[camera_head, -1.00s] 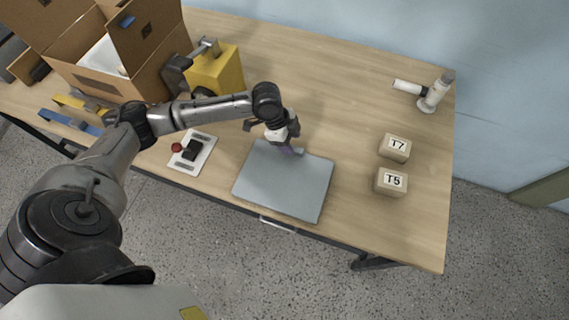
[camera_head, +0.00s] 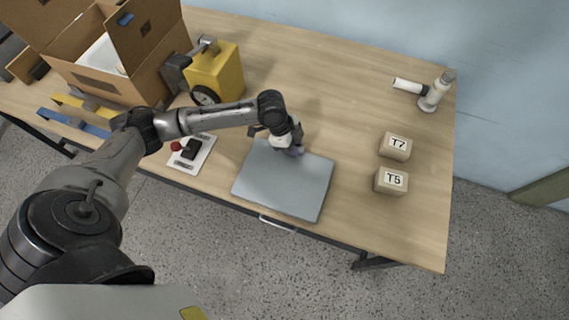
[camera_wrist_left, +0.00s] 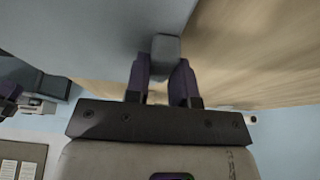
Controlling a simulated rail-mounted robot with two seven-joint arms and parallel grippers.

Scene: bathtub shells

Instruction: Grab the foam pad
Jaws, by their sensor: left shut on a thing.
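The foam pad (camera_head: 283,182) appears to be the flat blue-grey slab lying on the wooden table near its front edge. My left gripper (camera_head: 293,151) is at the pad's back edge, pointing down. In the left wrist view, the pad (camera_wrist_left: 85,35) fills the upper left. There the two dark purple fingers of my left gripper (camera_wrist_left: 163,80) are closed around a small grey block-like tab (camera_wrist_left: 165,53) at the pad's edge. I cannot tell for sure how the tab joins the pad. My right gripper is not in view.
Two boxes marked T7 (camera_head: 396,146) and T5 (camera_head: 391,181) stand to the right. A white device (camera_head: 435,92) is at the back right. A yellow wheeled unit (camera_head: 215,72), an open cardboard box (camera_head: 125,65) and a switch panel (camera_head: 191,153) are on the left.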

